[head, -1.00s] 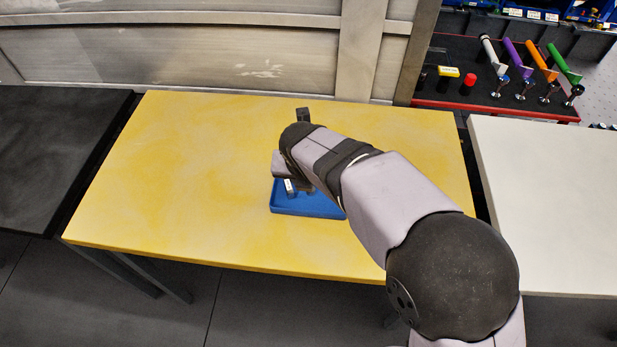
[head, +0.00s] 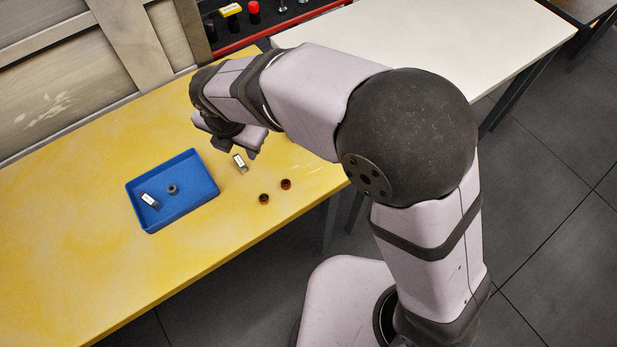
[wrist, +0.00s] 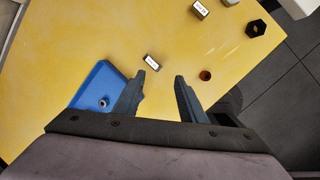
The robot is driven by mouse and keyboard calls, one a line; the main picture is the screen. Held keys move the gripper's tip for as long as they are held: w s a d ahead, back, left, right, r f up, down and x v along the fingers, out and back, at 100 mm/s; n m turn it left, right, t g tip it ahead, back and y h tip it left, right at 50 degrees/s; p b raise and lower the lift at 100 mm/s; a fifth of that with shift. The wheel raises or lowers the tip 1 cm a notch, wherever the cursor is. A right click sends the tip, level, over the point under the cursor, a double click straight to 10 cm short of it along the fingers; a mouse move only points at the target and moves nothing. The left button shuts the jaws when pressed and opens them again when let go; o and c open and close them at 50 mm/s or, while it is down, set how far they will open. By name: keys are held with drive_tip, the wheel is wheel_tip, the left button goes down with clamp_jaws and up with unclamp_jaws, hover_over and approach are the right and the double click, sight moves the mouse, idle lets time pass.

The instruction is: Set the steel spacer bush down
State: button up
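A small grey ring, which looks like the steel spacer bush (head: 172,188), sits in the blue tray (head: 207,196). In the wrist view the bush (wrist: 103,103) is in the tray (wrist: 88,92), left of my fingers. My gripper (head: 234,149) is beyond the tray's right side, above the yellow table. In the wrist view my gripper (wrist: 160,76) is open, its two fingers well apart, with nothing held between them. The bush stands apart from the fingers.
A labelled block (head: 149,200) lies in the tray. Another labelled block (head: 240,161) is on the table by my gripper. Two brown bushes (head: 264,198) (head: 286,184) stand near the front edge. The table (head: 60,250) left of the tray is clear.

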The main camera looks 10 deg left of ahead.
drive_tip(key=w+d+f+m+g+h, duration=0.1)
drive_tip(key=w+d+m+h, duration=0.15)
drive_tip(key=d+m, duration=1.75)
drive_tip(key=s+d+f+m+g, duration=0.1)
drive_tip(key=s+d+m, duration=0.3)
drive_tip(key=d+m, duration=0.2)
drive_tip(key=s+d+f+m+g+y, duration=0.1)
drive_tip(key=s+d+m, duration=0.4)
drive_tip(key=d, duration=0.6)
drive_tip(key=m, duration=0.2)
drive_tip(key=shift+s+d+f+m, duration=0.15)
drive_tip(key=shift+s+d+m, duration=0.05)
drive_tip(key=shift+m, duration=0.1)
